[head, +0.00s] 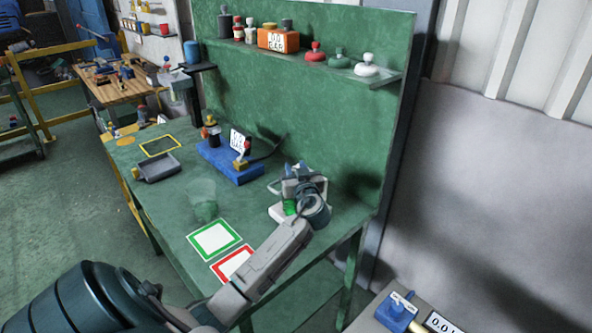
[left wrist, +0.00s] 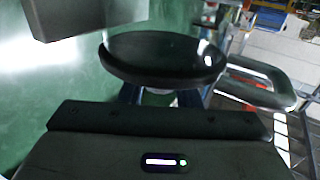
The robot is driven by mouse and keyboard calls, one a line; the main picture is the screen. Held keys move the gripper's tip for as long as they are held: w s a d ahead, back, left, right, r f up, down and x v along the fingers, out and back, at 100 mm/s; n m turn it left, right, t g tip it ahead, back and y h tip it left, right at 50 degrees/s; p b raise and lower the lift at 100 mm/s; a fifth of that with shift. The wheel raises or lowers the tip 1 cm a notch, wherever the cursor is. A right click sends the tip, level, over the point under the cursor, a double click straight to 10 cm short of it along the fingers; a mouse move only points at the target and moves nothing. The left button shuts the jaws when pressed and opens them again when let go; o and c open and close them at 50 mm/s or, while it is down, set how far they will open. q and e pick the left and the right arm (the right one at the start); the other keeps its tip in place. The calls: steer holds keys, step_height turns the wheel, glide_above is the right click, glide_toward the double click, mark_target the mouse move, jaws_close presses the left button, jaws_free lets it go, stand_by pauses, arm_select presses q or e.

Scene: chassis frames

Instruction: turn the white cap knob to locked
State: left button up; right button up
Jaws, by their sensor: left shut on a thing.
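My left gripper (head: 297,180) comes down over a small fixture with a white base (head: 277,213) near the right end of the green bench. It is shut on a knob there, which the gripper hides in the head view. In the left wrist view a round, dark-looking disc (left wrist: 160,58) sits at the jaws; a white cap cannot be made out. A green block (head: 290,207) shows on the fixture below the gripper. A loose white-topped knob (head: 367,67) stands on the shelf. My right gripper is not in view.
On the bench (head: 170,205) are a blue fixture (head: 230,160), a grey tray (head: 157,167), a green-framed mat (head: 214,238) and a red-framed mat (head: 232,264). A green back panel (head: 300,105) rises behind. Another blue fixture (head: 397,312) stands at lower right.

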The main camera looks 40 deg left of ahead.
arm_select(q)
steer(key=m+t+h+b, duration=0.1)
steer(key=m+t+h, duration=0.1)
steer(key=shift+f+m+t+h+b, duration=0.15)
steer(key=shift+m+t+h+b, duration=0.15)
steer(key=shift+t+b, duration=0.1)
steer(key=shift+m+t+h+b, duration=0.45)
steer(key=shift+m+t+h, duration=0.55)
steer(key=shift+h, duration=0.45)
steer(key=shift+m+t+h+b, duration=0.45)
steer(key=shift+m+t+h, duration=0.35)
steer(key=shift+m+h, duration=0.5)
steer(key=shift+h, duration=0.25)
steer(key=o, duration=0.9)
steer(key=shift+o, duration=0.2)
steer(key=shift+s+d+b, duration=0.25)
steer(key=shift+s+b, duration=0.1)
steer(key=shift+s, duration=0.25)
steer(key=b+v, duration=0.2)
steer(key=v, duration=0.7)
steer(key=shift+s, duration=0.3)
